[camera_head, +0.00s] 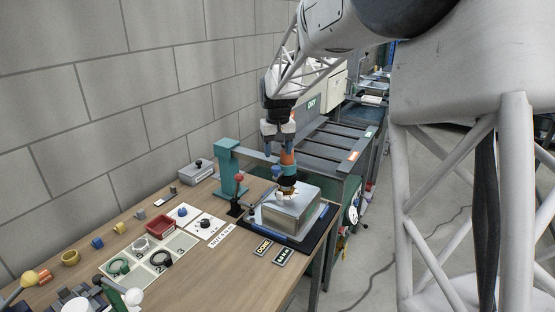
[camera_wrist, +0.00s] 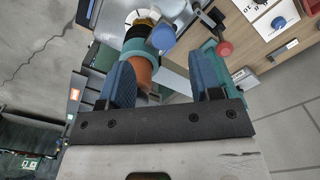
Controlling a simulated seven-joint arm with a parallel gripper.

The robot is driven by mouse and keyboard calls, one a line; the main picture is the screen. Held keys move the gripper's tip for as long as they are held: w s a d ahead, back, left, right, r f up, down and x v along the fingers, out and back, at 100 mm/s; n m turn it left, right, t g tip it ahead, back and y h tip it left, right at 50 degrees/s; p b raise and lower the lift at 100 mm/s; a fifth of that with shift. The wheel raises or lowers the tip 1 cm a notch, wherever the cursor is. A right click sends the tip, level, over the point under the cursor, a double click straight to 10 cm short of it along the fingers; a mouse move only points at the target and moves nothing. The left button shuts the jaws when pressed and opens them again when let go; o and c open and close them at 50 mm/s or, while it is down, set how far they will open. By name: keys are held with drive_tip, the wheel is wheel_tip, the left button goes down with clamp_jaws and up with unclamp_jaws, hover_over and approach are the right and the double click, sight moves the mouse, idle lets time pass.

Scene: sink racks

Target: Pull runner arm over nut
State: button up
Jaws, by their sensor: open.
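A teal post (camera_head: 230,166) stands at the table's back edge. A grey arm (camera_head: 250,153) reaches from it toward an upright column with an orange section (camera_head: 287,158). Below are teal, blue, dark and gold parts over a pale ring on a metal block (camera_head: 291,211). I cannot tell which part is the nut. My gripper (camera_head: 278,138) is open, close above the column. In the wrist view my gripper (camera_wrist: 164,66) has the orange section (camera_wrist: 141,70) and a teal ring (camera_wrist: 133,47) beside its left finger. Contact is unclear.
A red-knobbed lever (camera_head: 239,178) stands left of the block; its red knob also shows in the wrist view (camera_wrist: 224,48). A blue knob (camera_wrist: 162,37) is near the column. Trays with rings (camera_head: 149,258) and small parts cover the left table.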

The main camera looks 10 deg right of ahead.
drive_tip(key=shift+r, duration=1)
drive_tip(key=shift+s+r, duration=0.25)
drive_tip(key=shift+s, duration=0.25)
drive_tip(key=s+a+r+t, duration=0.1)
drive_tip(key=s+r, duration=0.1)
drive_tip(key=s, duration=0.9)
drive_tip(key=s+a+r, duration=0.1)
drive_tip(key=s+r, duration=0.1)
drive_tip(key=s, duration=0.9)
drive_tip(key=s+f, duration=0.3)
drive_tip(key=s, duration=0.7)
drive_tip(key=s+f+t, duration=0.1)
drive_tip(key=s+f, duration=0.2)
drive_tip(key=s, duration=0.8)
drive_tip(key=shift+a+f+t, duration=0.15)
drive_tip(key=shift+a+t, duration=0.15)
drive_tip(key=shift+a, duration=0.05)
